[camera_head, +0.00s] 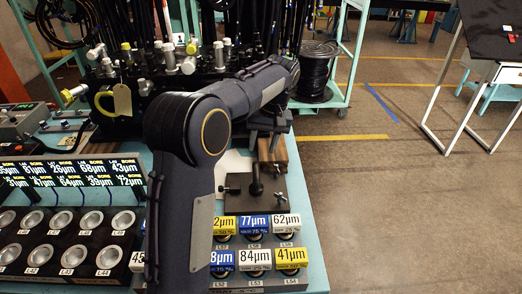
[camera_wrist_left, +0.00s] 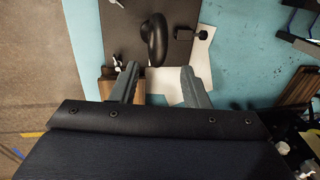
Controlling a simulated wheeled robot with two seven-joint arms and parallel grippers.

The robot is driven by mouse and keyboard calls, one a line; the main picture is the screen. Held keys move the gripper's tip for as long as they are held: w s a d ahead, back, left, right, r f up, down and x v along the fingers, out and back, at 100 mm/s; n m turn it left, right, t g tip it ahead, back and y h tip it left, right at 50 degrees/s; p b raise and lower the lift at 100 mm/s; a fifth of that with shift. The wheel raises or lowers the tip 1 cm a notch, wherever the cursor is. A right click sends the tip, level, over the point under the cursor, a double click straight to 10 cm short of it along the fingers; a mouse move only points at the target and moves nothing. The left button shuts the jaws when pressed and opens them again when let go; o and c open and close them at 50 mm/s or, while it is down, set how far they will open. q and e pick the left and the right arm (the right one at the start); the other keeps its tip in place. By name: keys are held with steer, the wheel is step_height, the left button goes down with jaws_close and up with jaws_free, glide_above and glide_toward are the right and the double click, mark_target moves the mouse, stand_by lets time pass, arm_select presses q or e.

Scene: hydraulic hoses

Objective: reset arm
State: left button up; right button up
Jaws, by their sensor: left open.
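My left arm reaches across the bench in the head view, bent at a large dark joint. Its gripper (camera_head: 264,138) points down at the bench's right edge, partly covered by the arm. In the left wrist view the left gripper (camera_wrist_left: 160,85) is open, with its two grey fingers apart and nothing held between them. Below the fingers lie a white sheet (camera_wrist_left: 178,88) and a brown wooden block (camera_wrist_left: 108,88). A dark plate (camera_wrist_left: 115,30) with a black rounded fitting (camera_wrist_left: 154,40) lies beyond the fingertips. My right gripper is not in view.
The teal bench (camera_head: 312,268) holds labelled sample boxes (camera_head: 254,259), a black tray of metal cups (camera_head: 62,250) and a hose-fitting manifold (camera_head: 120,75). A cable spool (camera_head: 316,68) stands on a rack behind. The floor (camera_head: 400,220) at right is clear up to a white-legged table (camera_head: 447,110).

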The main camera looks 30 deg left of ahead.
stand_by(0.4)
arm_select(q)
steer(key=s+d+r+m+t+h, duration=0.1)
steer(key=s+t+h, duration=0.1)
steer(key=s, duration=0.6)
steer(key=s+d+r+m+t+h, duration=0.1)
steer(key=s+r+m+t+h, duration=0.1)
steer(key=s, duration=0.7)
steer(key=s+d+f+m+t, duration=0.1)
steer(key=s+d+f, duration=0.2)
steer(key=s, duration=0.3)
steer(key=s+d+f+t+h, duration=0.1)
steer(key=s+d+f, duration=0.1)
steer(key=s+d, duration=0.2)
steer(key=s, duration=0.2)
steer(key=shift+s+d+f+m+t+h, duration=0.3)
steer(key=shift+s+f+m+t, duration=0.1)
steer(key=shift+a, duration=0.1)
steer(key=shift+c, duration=0.5)
